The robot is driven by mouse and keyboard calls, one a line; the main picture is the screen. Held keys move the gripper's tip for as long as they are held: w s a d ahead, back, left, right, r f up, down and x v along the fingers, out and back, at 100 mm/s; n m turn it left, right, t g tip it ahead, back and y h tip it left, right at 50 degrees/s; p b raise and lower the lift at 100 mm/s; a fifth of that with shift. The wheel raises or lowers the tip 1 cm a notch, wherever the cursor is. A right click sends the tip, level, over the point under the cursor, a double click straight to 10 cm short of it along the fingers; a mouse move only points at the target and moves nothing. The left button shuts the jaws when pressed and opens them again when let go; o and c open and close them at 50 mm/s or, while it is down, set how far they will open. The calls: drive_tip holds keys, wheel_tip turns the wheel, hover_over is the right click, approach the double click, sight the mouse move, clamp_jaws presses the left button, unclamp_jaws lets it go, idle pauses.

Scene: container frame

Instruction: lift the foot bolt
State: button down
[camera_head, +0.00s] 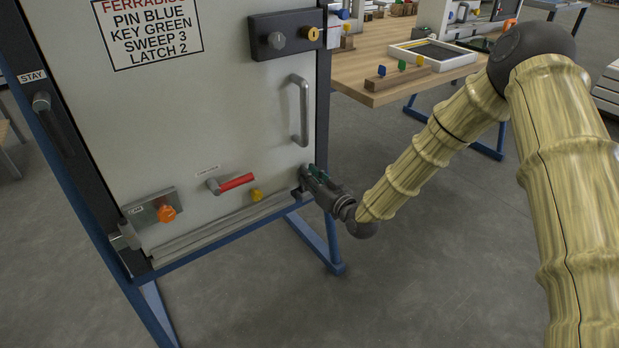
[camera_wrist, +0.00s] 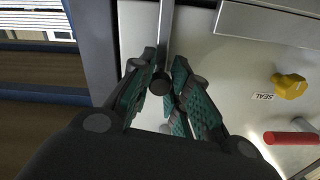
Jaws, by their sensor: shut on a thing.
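The foot bolt (camera_wrist: 165,40) shows in the wrist view as a grey rod coming from the top of the picture to a dark round end (camera_wrist: 160,87). My gripper (camera_wrist: 161,78) has its green-padded fingers on both sides of that end and is shut on it. In the head view my gripper (camera_head: 309,177) is at the lower right corner of the pale door panel (camera_head: 240,110). The gripper hides the bolt there, so I cannot tell its height.
A red-handled lever (camera_head: 235,183) and a yellow knob (camera_head: 256,195) sit left of my gripper. An orange knob (camera_head: 166,213) is farther left. A door handle (camera_head: 301,110) is above. A wooden table (camera_head: 370,65) stands behind. The floor in front is clear.

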wheel_tip(320, 180, up, 2)
drive_tip(key=shift+r+p, duration=0.1)
drive_tip(key=shift+p, duration=0.25)
drive_tip(key=shift+w, duration=0.1)
drive_tip(key=c, duration=1.3)
unclamp_jaws()
drive_tip(key=shift+s+d+f, duration=0.2)
drive_tip(key=shift+s+d, duration=0.15)
drive_tip(key=shift+s, duration=0.25)
drive_tip(key=v, duration=1)
drive_tip(key=shift+s+d, duration=0.2)
drive_tip(key=shift+s, duration=0.15)
